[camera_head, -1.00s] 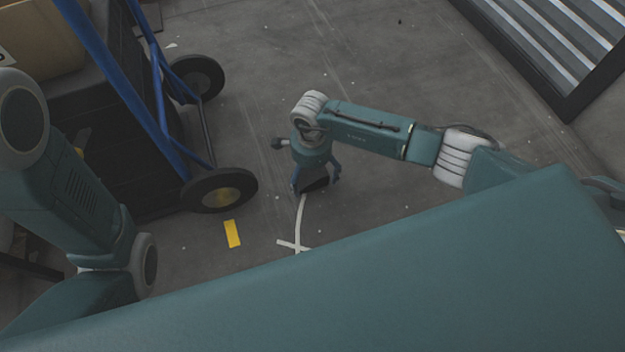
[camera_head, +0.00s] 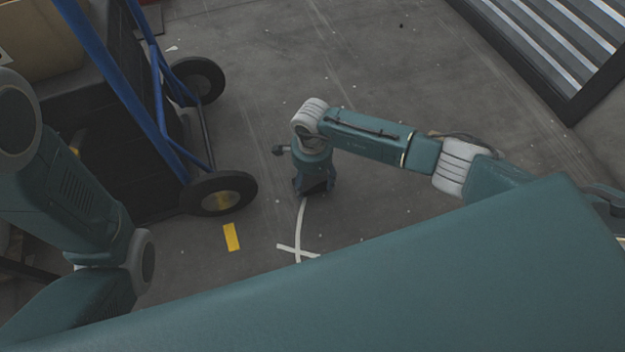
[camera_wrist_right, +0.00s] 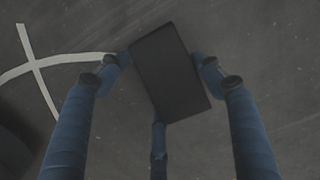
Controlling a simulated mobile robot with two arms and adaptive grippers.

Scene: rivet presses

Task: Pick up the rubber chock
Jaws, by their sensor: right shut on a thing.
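The rubber chock is a dark, block-like piece that fills the middle of the right wrist view (camera_wrist_right: 170,72). In the head view only a small dark part of the chock (camera_head: 315,186) shows below my right gripper. My right gripper (camera_head: 314,188) points down at the floor and is shut on the chock. Its blue fingers close on both sides of the chock in the right wrist view (camera_wrist_right: 164,75), with a third finger below it. I cannot tell whether the chock still touches the floor. My left gripper is out of view; only the left arm shows.
A cart with a blue frame (camera_head: 160,110) and black wheels (camera_head: 219,194) stands to the left of my right gripper. A yellow floor mark (camera_head: 232,237) and a white cross mark (camera_head: 297,249) lie nearby. A slatted metal rack (camera_head: 550,45) is at the upper right. The floor between is clear.

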